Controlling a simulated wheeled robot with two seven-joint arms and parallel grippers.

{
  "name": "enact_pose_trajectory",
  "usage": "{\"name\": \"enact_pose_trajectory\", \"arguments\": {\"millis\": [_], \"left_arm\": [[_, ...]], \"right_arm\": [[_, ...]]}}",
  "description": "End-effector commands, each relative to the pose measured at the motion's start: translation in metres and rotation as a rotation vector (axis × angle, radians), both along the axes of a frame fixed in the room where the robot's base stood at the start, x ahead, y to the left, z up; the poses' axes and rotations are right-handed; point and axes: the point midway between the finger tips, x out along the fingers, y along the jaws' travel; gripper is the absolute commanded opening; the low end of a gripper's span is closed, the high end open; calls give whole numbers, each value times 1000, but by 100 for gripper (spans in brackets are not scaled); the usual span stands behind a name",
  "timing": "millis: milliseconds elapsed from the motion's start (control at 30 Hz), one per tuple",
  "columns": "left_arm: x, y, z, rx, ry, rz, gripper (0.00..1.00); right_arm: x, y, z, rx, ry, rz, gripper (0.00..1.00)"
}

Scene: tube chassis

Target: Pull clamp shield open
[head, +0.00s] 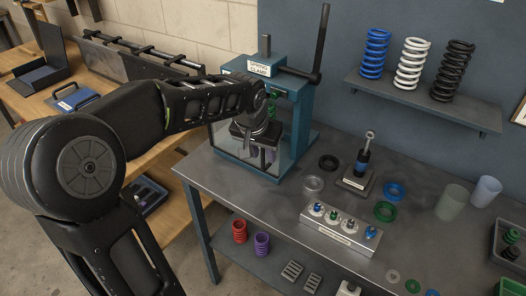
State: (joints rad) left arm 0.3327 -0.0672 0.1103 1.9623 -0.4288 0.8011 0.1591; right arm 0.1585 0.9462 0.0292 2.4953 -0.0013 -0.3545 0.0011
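The spring clamp (301,108) is a teal frame with a "SPRING CLAMP" label and a tall black lever, standing at the back left of the grey bench. Its clear shield (228,149) covers the lower front and looks closed. A green part and purplish parts show inside or through it. My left arm reaches in from the left, and my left gripper (251,131) is in front of the clamp, at the shield's upper part. The wrist hides much of the clamp's front. I cannot tell whether the fingers touch the shield or how far apart they are. My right gripper is out of view.
Clear cups (486,191) stand farther right. Blue, white and black springs (412,63) stand on a wall shelf. Red and purple springs (239,230) sit on the lower shelf.

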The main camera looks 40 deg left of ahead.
Motion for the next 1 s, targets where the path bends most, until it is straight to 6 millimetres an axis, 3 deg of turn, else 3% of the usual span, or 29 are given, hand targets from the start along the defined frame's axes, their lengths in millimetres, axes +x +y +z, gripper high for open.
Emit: {"name": "enact_pose_trajectory", "arguments": {"millis": [100, 500, 1000], "left_arm": [[0, 0, 0, 0, 0, 0, 32], [0, 0, 1, 0, -1, 0, 0], [0, 0, 1, 0, -1, 0, 0]], "right_arm": [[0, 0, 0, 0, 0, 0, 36], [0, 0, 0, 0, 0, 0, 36], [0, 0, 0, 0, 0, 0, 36]]}}
